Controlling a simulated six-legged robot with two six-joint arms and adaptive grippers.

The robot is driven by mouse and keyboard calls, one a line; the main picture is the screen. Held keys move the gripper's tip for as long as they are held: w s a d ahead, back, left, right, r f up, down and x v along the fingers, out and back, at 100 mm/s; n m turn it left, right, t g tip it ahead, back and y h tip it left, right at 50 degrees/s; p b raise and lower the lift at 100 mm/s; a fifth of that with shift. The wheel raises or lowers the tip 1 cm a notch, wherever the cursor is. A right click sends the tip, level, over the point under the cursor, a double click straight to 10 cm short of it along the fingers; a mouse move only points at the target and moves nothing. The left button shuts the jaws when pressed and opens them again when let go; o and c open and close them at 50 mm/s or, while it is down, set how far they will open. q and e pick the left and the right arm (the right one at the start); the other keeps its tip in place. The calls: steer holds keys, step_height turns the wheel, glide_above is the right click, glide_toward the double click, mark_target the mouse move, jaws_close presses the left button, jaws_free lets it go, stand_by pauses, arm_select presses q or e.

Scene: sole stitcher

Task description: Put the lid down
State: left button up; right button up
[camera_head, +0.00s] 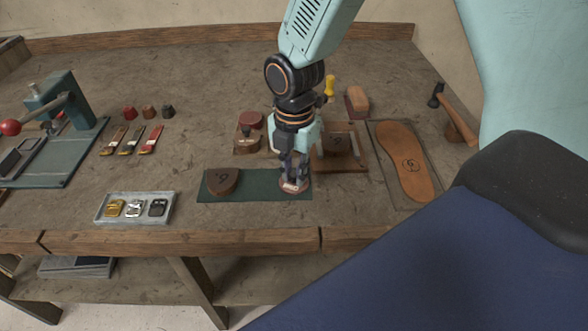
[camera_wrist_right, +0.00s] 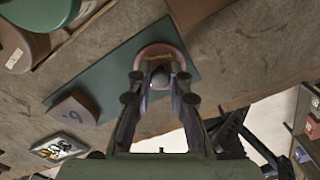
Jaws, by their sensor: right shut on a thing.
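The lid (camera_head: 294,187), a small round reddish-brown piece with a pale label, is at the right end of the dark green mat (camera_head: 258,189). My right gripper (camera_head: 293,180) points down with its fingers closed on the lid's knob. In the right wrist view the gripper (camera_wrist_right: 160,82) pinches the round grey knob, and the lid (camera_wrist_right: 158,50) spreads out beyond the fingertips over the mat (camera_wrist_right: 112,83). I cannot tell whether the lid touches the mat. My left gripper is not in view.
A brown numbered heel block (camera_head: 223,182) lies on the mat's left end. A buckle tray (camera_head: 103,217) is left, a leather sole (camera_head: 405,165) right. The bench's front edge is close.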

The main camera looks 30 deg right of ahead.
mark_target(293, 173)
steer(key=o, duration=0.8)
steer(key=shift+w+a+f, duration=0.15)
steer(key=shift+w+a, duration=0.05)
steer(key=shift+w, duration=0.05)
steer(key=shift+s+d, duration=0.1)
steer(key=shift+s, duration=0.15)
steer(key=shift+w+r, duration=0.2)
steer(key=shift+r, duration=0.25)
step_height(293, 173, up, 12)
steer(key=p, duration=0.2)
steer(key=shift+s+f+p, duration=0.1)
steer(key=shift+f+p, duration=0.05)
steer(key=shift+p, duration=0.2)
